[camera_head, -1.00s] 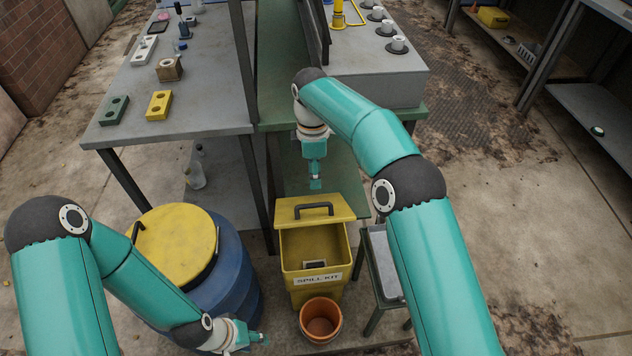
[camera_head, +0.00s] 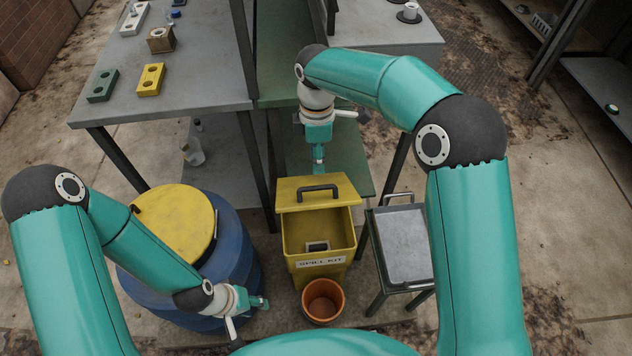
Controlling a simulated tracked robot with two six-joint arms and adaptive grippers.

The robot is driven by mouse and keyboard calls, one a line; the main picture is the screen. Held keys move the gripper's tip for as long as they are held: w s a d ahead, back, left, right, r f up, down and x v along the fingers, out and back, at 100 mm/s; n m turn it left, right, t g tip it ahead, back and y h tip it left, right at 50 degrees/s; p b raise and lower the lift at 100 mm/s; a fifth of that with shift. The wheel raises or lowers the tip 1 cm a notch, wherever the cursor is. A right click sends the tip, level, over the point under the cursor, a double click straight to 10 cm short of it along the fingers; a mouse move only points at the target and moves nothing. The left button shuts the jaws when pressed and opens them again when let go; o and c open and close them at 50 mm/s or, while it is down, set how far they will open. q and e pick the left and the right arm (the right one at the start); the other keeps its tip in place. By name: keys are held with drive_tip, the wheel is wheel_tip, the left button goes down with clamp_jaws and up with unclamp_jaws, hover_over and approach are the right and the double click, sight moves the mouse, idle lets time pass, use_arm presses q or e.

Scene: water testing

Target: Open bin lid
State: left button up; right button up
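The yellow bin (camera_head: 318,272) labelled SPILL KIT stands on the floor at lower centre. Its yellow lid (camera_head: 342,188), with a dark handle (camera_head: 318,190), lies at the bin's far side. The front of the bin is uncovered, and a small pale-framed item (camera_head: 318,246) shows inside. My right gripper (camera_head: 319,160) points down just above and behind the lid handle, apparently apart from it. My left gripper (camera_head: 264,302) is low, between the blue barrel and the orange pot, holding nothing that I can see. Both sets of fingers are too small to tell open from shut.
A blue barrel (camera_head: 238,262) with a yellow top (camera_head: 172,228) stands left of the bin. An orange pot (camera_head: 323,298) is in front of it. A stand with a metal tray (camera_head: 403,245) is at right. The grey table (camera_head: 200,85) is behind left. Open floor lies farther right.

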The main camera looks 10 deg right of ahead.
sight(318, 186)
drive_tip(key=f, duration=0.9)
drive_tip(key=shift+s, duration=0.35)
clamp_jaws()
